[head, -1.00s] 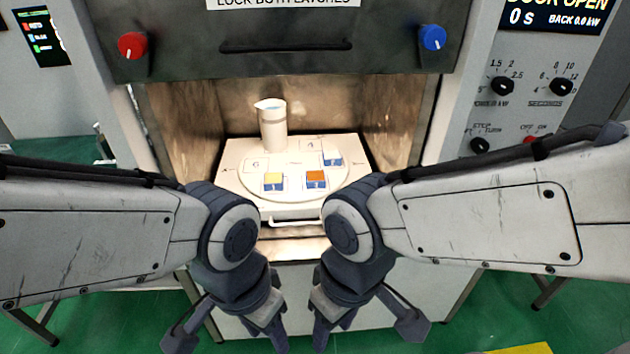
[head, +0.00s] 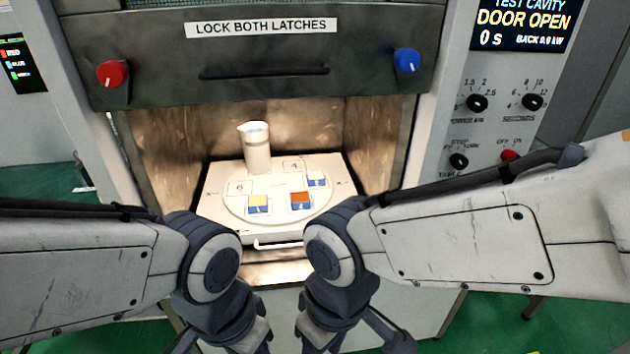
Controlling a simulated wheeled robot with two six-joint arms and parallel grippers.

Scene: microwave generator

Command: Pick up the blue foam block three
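Several small blocks with blue sides stand on a white round plate (head: 280,213) inside the open chamber. One has a yellow top (head: 258,203), one an orange-red top (head: 300,200), and one at the back right looks pale on top and blue in front (head: 317,180). Their markings are too small to read, so I cannot tell which is block three. My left gripper (head: 246,341) and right gripper (head: 320,338) hang low in front of the chamber, well short of the blocks. Both are cut off by the bottom edge, and their opening is unclear.
A white beaker (head: 256,150) stands at the plate's back left. The plate sits on a square white tray (head: 214,208) with a front handle (head: 277,244). The raised door (head: 270,58) overhangs the opening, and chamber walls (head: 178,155) close in the sides.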

